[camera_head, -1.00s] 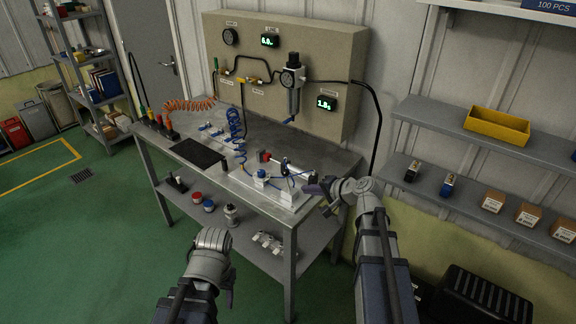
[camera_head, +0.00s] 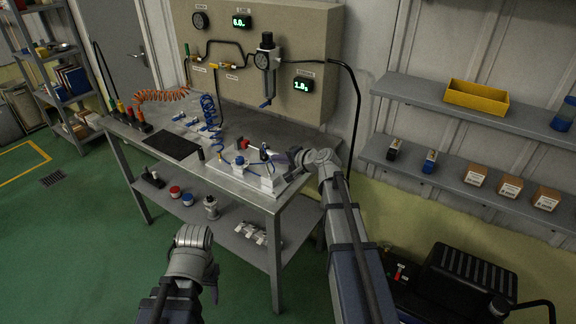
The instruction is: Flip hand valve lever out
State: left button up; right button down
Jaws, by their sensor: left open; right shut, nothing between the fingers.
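A white fixture plate (camera_head: 232,176) with small pneumatic parts lies at the right end of the grey bench. It carries a red part (camera_head: 244,145), a blue knob (camera_head: 239,160) and a dark upright part (camera_head: 264,152); which of these is the hand valve lever is too small to tell. My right gripper (camera_head: 288,155) is shut and empty at the fixture's right side, beside the dark part; contact cannot be told. My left gripper (camera_head: 214,288) is open, low in front of the bench and away from the fixture; its fingers are mostly hidden.
The grey bench (camera_head: 215,180) has a black mat (camera_head: 172,146), coiled blue hose (camera_head: 209,110) and orange hose (camera_head: 162,95). A panel (camera_head: 225,60) with gauges stands behind. Wall shelves (camera_head: 450,115) are at right. A black compressor (camera_head: 465,285) sits on the floor at lower right.

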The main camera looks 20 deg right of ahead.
aim_at(267, 158)
jog(key=shift+b+x, duration=0.45)
jog(key=shift+x, duration=1.15)
jog(key=shift+w+a, duration=0.55)
jog(key=shift+w, duration=0.25)
jog(key=shift+s, duration=0.1)
jog(key=shift+s+d+f+b, duration=0.3)
jog(key=shift+s+d, duration=0.05)
jog(key=shift+r, duration=0.1)
